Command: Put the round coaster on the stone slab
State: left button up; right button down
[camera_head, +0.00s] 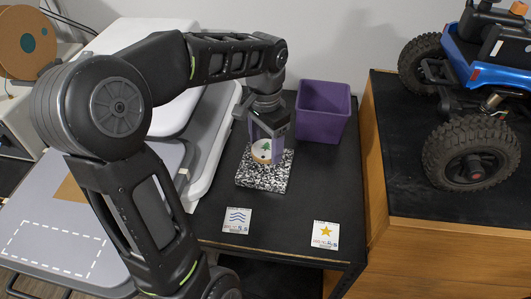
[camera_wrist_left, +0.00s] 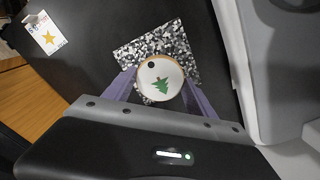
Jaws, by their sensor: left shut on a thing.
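The round coaster (camera_head: 261,151) is pale with a green tree on its face and a light brown rim. My left gripper (camera_head: 269,143) is shut on it, with its purple fingers on both sides. In the left wrist view the coaster (camera_wrist_left: 160,77) sits between the two fingers. The speckled black-and-white stone slab (camera_head: 262,181) lies on the black table, directly below the gripper. The slab (camera_wrist_left: 132,53) also shows behind the coaster in the left wrist view. I cannot tell whether the coaster touches the slab. My right gripper is not in view.
A purple bin (camera_head: 323,111) stands behind and right of the slab. A card with blue waves (camera_head: 237,220) and a card with a yellow star (camera_head: 325,235) lie near the table's front edge. A blue crawler (camera_head: 480,85) stands on the wooden cabinet at right.

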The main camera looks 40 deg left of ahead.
aim_at(265, 149)
pick_arm(q)
jog(key=shift+f, duration=1.9)
jog(key=shift+f, duration=0.1)
jog(key=o, duration=1.3)
jog(key=shift+o, duration=0.2)
notch_tip(265, 149, up, 12)
jog(key=shift+r, duration=0.15)
